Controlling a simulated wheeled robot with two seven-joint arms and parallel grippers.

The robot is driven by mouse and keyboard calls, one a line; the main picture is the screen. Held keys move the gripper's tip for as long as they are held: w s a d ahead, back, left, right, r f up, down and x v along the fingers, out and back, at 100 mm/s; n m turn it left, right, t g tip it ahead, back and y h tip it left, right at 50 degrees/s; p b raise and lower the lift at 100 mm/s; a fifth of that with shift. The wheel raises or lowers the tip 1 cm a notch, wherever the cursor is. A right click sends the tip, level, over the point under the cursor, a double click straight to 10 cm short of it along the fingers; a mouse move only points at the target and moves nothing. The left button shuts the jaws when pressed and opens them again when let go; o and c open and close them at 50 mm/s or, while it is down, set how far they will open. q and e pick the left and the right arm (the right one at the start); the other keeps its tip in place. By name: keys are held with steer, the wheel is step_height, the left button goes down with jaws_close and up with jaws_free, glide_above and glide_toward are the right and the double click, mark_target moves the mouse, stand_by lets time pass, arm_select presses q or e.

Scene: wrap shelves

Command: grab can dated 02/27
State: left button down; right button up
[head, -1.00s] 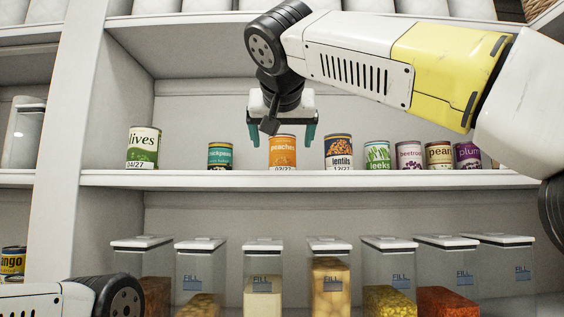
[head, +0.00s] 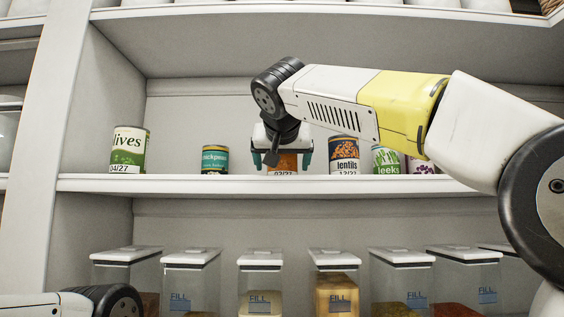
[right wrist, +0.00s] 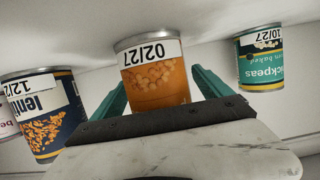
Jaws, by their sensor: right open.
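The orange can with a white 02/27 label (head: 282,162) stands on the middle shelf. It also shows upside down in the right wrist view (right wrist: 155,72), with its 02/27 date readable. My right gripper (head: 282,160) is open, with one green finger on each side of the can. In the right wrist view the fingers (right wrist: 160,88) flank the can, with a small gap visible beside it. The gripper hides the can's upper part in the head view. Part of my left arm shows at the lower left, but its gripper is out of sight.
A chickpeas can (head: 215,159) stands left of the orange can, and an olives can (head: 129,150) further left. A lentils can (head: 345,155) and a leeks can (head: 386,160) stand to the right. Clear lidded containers (head: 260,285) line the shelf below.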

steer(key=shift+w, duration=0.15)
steer(key=c, duration=1.8)
steer(key=shift+c, duration=0.3)
steer(key=shift+r, duration=0.15)
